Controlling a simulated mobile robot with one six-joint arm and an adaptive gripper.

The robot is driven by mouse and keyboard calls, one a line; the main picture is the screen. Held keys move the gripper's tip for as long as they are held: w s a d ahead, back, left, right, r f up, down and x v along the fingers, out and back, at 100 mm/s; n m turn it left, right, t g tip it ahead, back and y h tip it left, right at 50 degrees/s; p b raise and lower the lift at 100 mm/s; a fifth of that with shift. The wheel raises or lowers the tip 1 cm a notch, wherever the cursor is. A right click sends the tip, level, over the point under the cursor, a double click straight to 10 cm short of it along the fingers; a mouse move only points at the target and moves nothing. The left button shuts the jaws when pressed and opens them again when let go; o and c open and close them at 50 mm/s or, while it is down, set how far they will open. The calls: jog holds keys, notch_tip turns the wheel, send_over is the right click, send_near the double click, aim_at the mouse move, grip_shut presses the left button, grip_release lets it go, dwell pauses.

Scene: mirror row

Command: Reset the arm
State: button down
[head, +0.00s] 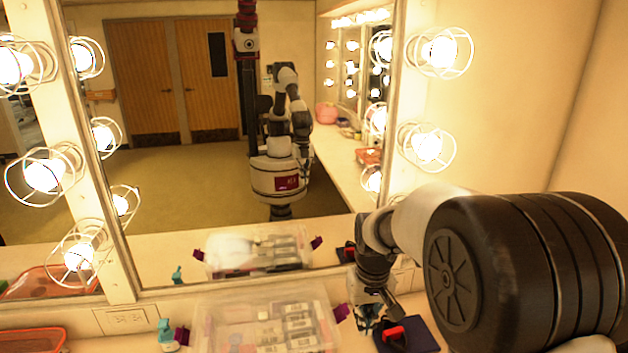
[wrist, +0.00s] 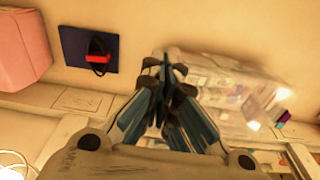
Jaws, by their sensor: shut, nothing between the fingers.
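My gripper (head: 366,322) hangs at the end of my arm, above the counter. In the head view it is between the clear bin and a dark blue pad. In the wrist view its fingers (wrist: 165,68) are together with nothing held between them. My large dark arm joint fills the right side of the head view and hides part of the counter. The arm also appears as a reflection in the mirror.
A clear bin (head: 262,312) with purple latches holds several labelled items. A dark blue pad (head: 424,338) carries a black thing with a red part (head: 393,333). A turquoise object (head: 167,336) stands left of the bin. The mirror (head: 215,185) rises behind; caged bulbs (head: 427,146) protrude beside it.

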jog(key=s+d+r+m+t+b, duration=0.1)
jog(key=s+d+r+t+b, duration=0.1)
jog(key=s+r, duration=1.1)
jog(key=s+d+f+t, duration=0.1)
jog(key=s+f, duration=0.2)
jog(key=s, duration=1.1)
jog(key=shift+s+d+f+m+b, duration=0.2)
jog(key=shift+m+b, duration=0.1)
jog(key=shift+m, duration=0.1)
